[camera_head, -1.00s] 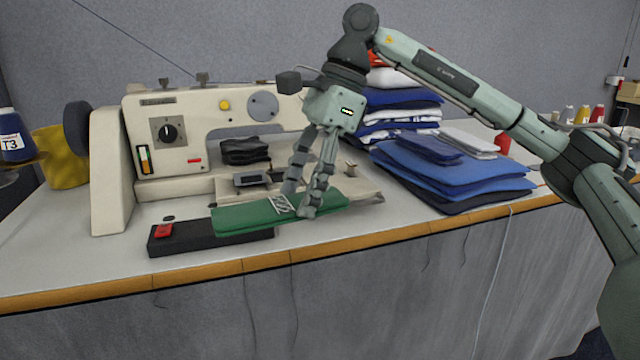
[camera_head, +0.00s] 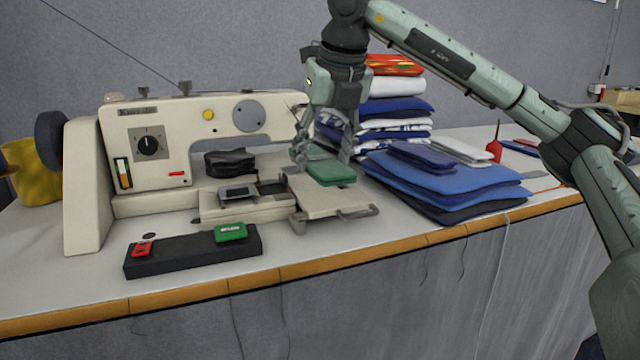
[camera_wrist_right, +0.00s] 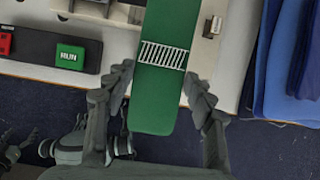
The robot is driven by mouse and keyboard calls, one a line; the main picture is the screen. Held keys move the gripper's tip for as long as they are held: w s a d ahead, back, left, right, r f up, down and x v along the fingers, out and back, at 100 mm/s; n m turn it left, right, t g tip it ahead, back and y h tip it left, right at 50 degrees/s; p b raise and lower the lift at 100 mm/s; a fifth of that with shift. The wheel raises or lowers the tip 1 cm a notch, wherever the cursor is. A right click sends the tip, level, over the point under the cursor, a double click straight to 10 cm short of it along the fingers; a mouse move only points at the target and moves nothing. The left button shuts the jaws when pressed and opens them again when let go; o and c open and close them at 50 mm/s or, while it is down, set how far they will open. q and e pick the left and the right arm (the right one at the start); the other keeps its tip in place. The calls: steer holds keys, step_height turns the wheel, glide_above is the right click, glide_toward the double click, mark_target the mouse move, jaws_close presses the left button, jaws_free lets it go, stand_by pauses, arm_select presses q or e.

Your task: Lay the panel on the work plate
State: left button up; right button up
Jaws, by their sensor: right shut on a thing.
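The green panel (camera_head: 331,172) is held in my right gripper (camera_head: 325,150). In the head view its near end faces me, over the far part of the beige work plate (camera_head: 325,202) in front of the sewing machine. Whether it touches the plate cannot be told. In the right wrist view the panel (camera_wrist_right: 158,95) lies lengthwise between the two fingers, with a white ladder-like mark across it. Its near end reaches past the plate toward the table's front edge there.
The sewing machine (camera_head: 150,150) stands left of the plate. A black switch box (camera_head: 185,258) with a red and a green RUN button lies in front. Folded blue cloths (camera_head: 440,188) lie close on the right, with a taller cloth stack (camera_head: 395,105) behind.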

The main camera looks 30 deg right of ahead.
mark_target(323, 153)
steer(key=w+d+f, duration=0.1)
steer(key=w, duration=0.1)
steer(key=w+d+f, duration=0.2)
steer(key=w+f, duration=0.1)
steer(key=shift+w+d, duration=0.1)
steer(key=shift+w, duration=0.25)
steer(key=shift+f, duration=2)
steer(key=o, duration=1.2)
steer(key=shift+c, duration=0.2)
arm_select(q)
steer(key=shift+w+f, duration=0.3)
steer(key=shift+f, duration=0.3)
steer(key=shift+f, duration=0.15)
arm_select(e)
steer(key=v, duration=1.2)
